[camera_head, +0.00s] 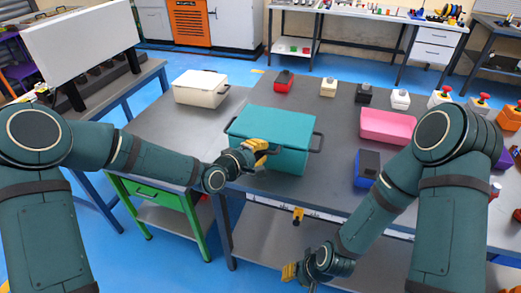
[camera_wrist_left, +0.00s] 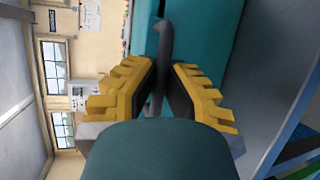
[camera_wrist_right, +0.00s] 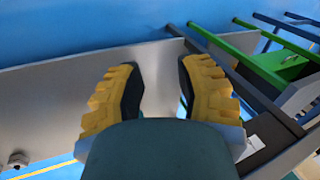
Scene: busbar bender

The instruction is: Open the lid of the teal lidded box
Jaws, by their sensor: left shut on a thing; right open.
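The teal lidded box (camera_head: 277,124) stands on the grey table in the head view, and its lid looks closed. Dark handles show at its left and right sides. My left gripper (camera_head: 262,152) is at the front of the box. In the left wrist view its yellow-backed fingers are shut on a dark curved handle (camera_wrist_left: 165,42), with the teal surface (camera_wrist_left: 206,40) behind. My right gripper (camera_head: 290,272) is low in front of the table, away from the box. The right wrist view shows its fingers apart and empty.
A white box (camera_head: 200,91) stands behind left of the teal box. A pink bin (camera_head: 387,126) and a blue-and-black box (camera_head: 367,168) stand to the right. Several small button boxes line the back. A green-framed table (camera_head: 183,201) adjoins at the left.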

